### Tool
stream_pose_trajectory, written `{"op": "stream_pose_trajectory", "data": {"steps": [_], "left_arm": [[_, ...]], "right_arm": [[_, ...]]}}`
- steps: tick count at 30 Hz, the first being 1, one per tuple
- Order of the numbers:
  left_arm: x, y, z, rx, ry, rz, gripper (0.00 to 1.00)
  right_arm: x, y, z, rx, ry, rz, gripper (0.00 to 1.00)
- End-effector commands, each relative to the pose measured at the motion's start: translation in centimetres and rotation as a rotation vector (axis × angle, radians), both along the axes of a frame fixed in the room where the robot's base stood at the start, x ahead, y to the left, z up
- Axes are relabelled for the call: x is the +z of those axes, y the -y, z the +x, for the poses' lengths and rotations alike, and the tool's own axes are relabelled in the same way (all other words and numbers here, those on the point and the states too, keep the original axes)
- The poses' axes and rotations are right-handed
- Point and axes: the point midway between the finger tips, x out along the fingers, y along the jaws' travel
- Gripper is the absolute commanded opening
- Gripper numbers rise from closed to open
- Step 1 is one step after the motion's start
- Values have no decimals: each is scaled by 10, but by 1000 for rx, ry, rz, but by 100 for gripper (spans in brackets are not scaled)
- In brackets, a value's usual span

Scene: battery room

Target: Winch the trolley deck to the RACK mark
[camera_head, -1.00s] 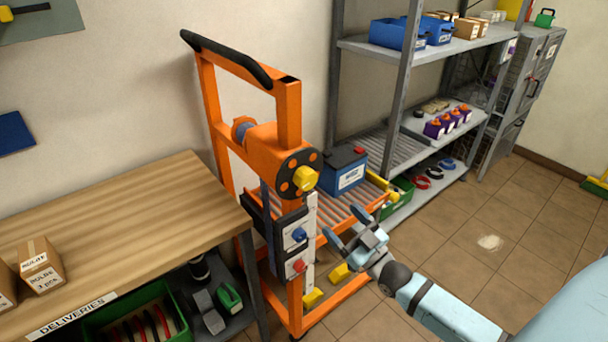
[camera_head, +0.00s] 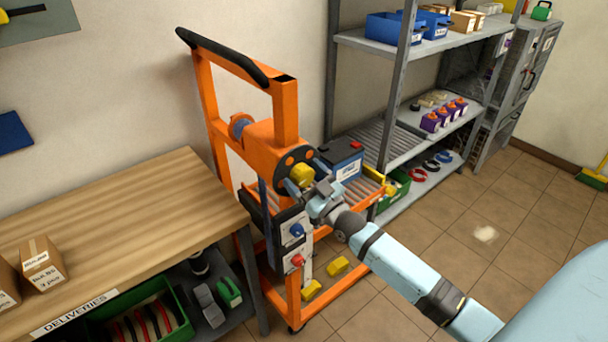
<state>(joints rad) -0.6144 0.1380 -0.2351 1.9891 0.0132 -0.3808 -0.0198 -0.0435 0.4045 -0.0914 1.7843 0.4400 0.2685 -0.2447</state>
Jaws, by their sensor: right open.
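The orange trolley (camera_head: 287,112) stands between the bench and the rack. Its winch has a yellow hub or knob (camera_head: 302,174) on a dark disc facing me. The roller deck (camera_head: 366,198) carries a dark blue battery (camera_head: 343,160). Below the winch are a blue knob (camera_head: 296,230) and a red knob (camera_head: 297,261) on the mast. My right gripper (camera_head: 303,190) is open with its fingers close at the yellow knob; I cannot tell whether they touch it. The gripper hides part of the mast scale, and the RACK mark is not readable. My left gripper is not in view.
The grey rack (camera_head: 402,95) with a roller shelf stands behind the trolley on the right. A wooden bench (camera_head: 130,215) marked DELIVERIES is at the left. A green crate (camera_head: 395,190) sits beside the deck.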

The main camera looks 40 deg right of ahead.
Motion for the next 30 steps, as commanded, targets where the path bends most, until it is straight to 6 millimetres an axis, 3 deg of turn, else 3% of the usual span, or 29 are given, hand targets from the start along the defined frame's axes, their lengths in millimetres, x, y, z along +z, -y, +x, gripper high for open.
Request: {"op": "stream_pose_trajectory", "data": {"steps": [8,15,20,30], "left_arm": [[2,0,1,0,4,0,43],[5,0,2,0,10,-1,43],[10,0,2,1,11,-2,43],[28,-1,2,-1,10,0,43]], "right_arm": [[0,0,1,0,0,0,82],[0,0,1,0,0,0,32],[2,-1,1,-1,-4,37,32],[2,0,1,-2,-25,308,32]]}}
